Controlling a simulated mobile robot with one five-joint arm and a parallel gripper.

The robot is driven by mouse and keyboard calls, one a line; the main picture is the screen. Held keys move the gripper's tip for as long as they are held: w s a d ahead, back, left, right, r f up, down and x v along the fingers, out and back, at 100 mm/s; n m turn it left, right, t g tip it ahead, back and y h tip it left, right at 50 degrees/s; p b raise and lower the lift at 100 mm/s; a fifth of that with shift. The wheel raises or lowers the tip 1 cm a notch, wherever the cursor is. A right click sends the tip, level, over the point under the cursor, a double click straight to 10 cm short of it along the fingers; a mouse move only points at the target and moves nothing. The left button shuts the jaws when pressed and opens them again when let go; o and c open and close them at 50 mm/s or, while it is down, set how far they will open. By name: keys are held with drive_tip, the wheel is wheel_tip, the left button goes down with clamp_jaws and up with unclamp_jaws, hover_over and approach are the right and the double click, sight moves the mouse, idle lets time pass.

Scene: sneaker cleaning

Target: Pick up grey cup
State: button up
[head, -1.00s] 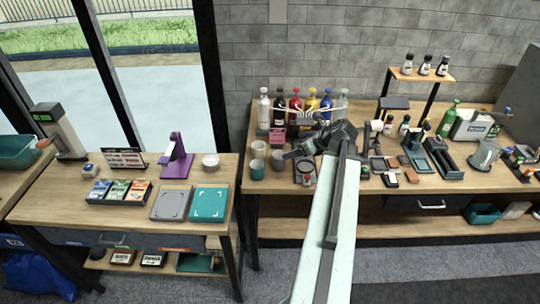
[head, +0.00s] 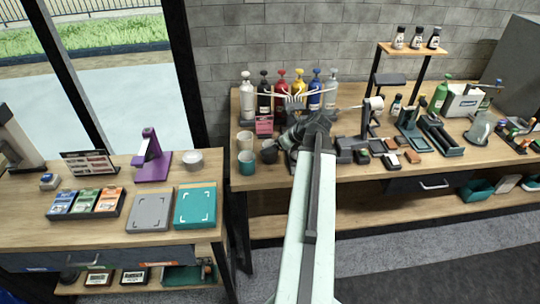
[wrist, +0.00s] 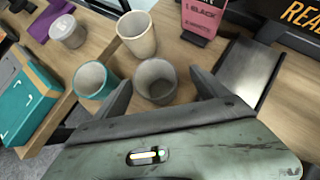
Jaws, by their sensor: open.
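The grey cup (head: 269,153) stands upright on the workbench, beside a teal cup (head: 246,163) and below a cream cup (head: 245,142) in the head view. My gripper (head: 283,144) is low over the bench, just right of the grey cup. In the wrist view the open gripper (wrist: 161,79) has one finger on each side of the grey cup (wrist: 156,86), which looks empty. I cannot tell whether a finger touches it. The teal cup (wrist: 94,82) is close to the left finger. The cream cup (wrist: 136,36) is just beyond the grey one.
Pump bottles (head: 281,88) stand in a row behind. A pink card (head: 264,125) stands beyond the cups. Small items crowd the bench to the right of my arm.

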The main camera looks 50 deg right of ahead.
drive_tip(key=b+x, duration=0.2)
drive_tip(key=x, duration=0.1)
drive_tip(key=b+x, duration=0.1)
drive_tip(key=shift+w+a+f+b, duration=0.15)
drive_tip(key=shift+a+f+b, duration=0.15)
drive_tip(key=shift+f, duration=0.1)
drive_tip(key=shift+w+f, duration=0.15)
drive_tip(key=shift+w, duration=0.15)
drive_tip(key=shift+r, duration=0.2)
drive_tip(key=c, duration=1.4)
